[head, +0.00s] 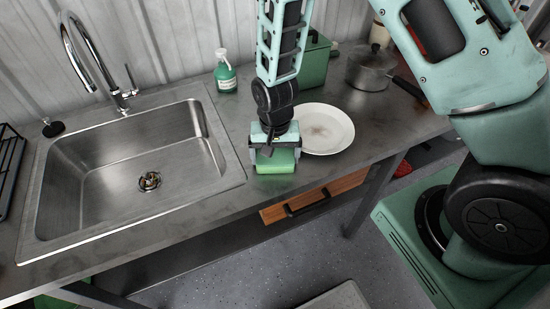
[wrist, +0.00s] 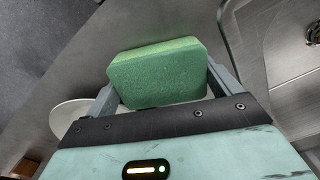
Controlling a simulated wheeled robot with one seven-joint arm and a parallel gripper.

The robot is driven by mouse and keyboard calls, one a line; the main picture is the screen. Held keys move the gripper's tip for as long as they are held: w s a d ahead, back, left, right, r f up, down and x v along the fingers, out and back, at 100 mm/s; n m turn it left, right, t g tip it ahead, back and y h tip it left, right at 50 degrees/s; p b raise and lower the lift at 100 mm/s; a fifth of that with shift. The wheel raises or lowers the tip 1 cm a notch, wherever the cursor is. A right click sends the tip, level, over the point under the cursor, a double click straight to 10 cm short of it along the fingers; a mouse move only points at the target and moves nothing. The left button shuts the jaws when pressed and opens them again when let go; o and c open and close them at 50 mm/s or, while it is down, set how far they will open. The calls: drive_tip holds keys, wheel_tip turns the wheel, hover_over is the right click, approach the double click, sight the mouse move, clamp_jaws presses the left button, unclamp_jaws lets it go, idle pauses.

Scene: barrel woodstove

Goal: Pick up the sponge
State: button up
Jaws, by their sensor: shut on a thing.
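The green sponge (head: 275,162) is at the counter's front part, between the sink and a white plate. My gripper (head: 274,168) points down over it with a finger on each side. In the wrist view the sponge (wrist: 158,73) sits between the two fingers of my gripper (wrist: 160,85), and they are shut on it. I cannot tell whether the sponge touches the counter or is slightly above it.
A steel sink (head: 130,170) with a faucet (head: 90,60) is to the left. A dirty white plate (head: 328,130) is close on the right. A green soap bottle (head: 225,75), a green box (head: 314,65) and a saucepan (head: 370,70) stand behind. The counter's front edge is near.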

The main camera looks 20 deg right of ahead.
sight(275, 155)
wheel_tip(275, 155, up, 10)
drive_tip(key=shift+b, duration=0.9)
